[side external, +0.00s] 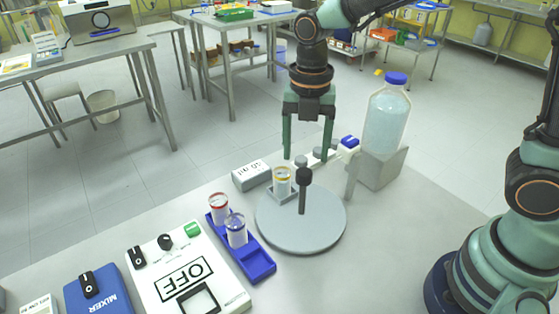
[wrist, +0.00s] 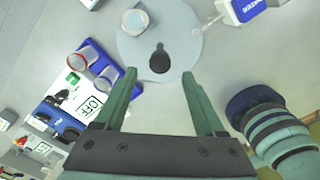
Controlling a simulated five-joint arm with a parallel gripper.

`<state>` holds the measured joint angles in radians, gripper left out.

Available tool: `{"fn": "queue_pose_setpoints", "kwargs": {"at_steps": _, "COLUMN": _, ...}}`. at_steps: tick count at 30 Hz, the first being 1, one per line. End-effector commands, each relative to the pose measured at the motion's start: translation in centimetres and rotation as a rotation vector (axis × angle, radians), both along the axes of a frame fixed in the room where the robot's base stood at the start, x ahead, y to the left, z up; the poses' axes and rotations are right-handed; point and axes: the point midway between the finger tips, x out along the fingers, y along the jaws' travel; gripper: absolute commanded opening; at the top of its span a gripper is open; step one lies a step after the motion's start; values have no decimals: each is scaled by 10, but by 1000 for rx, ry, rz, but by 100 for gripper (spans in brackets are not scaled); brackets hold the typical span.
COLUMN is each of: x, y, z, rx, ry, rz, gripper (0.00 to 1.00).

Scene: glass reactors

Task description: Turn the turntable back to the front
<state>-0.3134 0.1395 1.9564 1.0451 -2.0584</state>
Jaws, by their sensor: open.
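The turntable (side external: 322,231) is a round light-grey disc on the bench. A dark upright handle (side external: 304,188) stands on it, and a small grey holder with a yellow-ringed glass vial (side external: 282,178) sits toward its left back edge. In the wrist view the disc (wrist: 185,42) is at the top, with the handle (wrist: 159,60) near its lower edge and the vial (wrist: 136,19) at upper left. My gripper (side external: 306,156) is open and empty, fingers pointing down above the disc's back side. In the wrist view the handle appears just beyond the gap between my fingertips (wrist: 159,74).
A blue rack (side external: 262,268) with two vials stands left of the disc, near a white box marked OFF (side external: 187,272). A bottle with a blue cap (side external: 387,118) rests on a grey stand (side external: 385,165) at right. A small white labelled box (side external: 251,175) lies behind left.

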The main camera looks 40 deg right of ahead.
Motion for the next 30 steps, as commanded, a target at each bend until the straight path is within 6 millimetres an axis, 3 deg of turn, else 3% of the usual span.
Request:
{"fn": "queue_pose_setpoints", "kwargs": {"at_steps": 6, "x": 1, "y": 0, "z": 44, "rx": 1, "ry": -4, "rz": 1, "gripper": 72}}
{"fn": "queue_pose_setpoints", "kwargs": {"at_steps": 12, "x": 1, "y": 0, "z": 67, "rx": 1, "ry": -2, "rz": 1, "gripper": 72}}
{"fn": "queue_pose_setpoints", "kwargs": {"at_steps": 26, "x": 0, "y": -1, "z": 72, "rx": 1, "ry": -3, "rz": -10, "gripper": 72}}
{"fn": "queue_pose_setpoints", "kwargs": {"at_steps": 30, "x": -4, "y": -9, "z": 76, "rx": 12, "ry": -31, "rz": -147, "gripper": 72}}
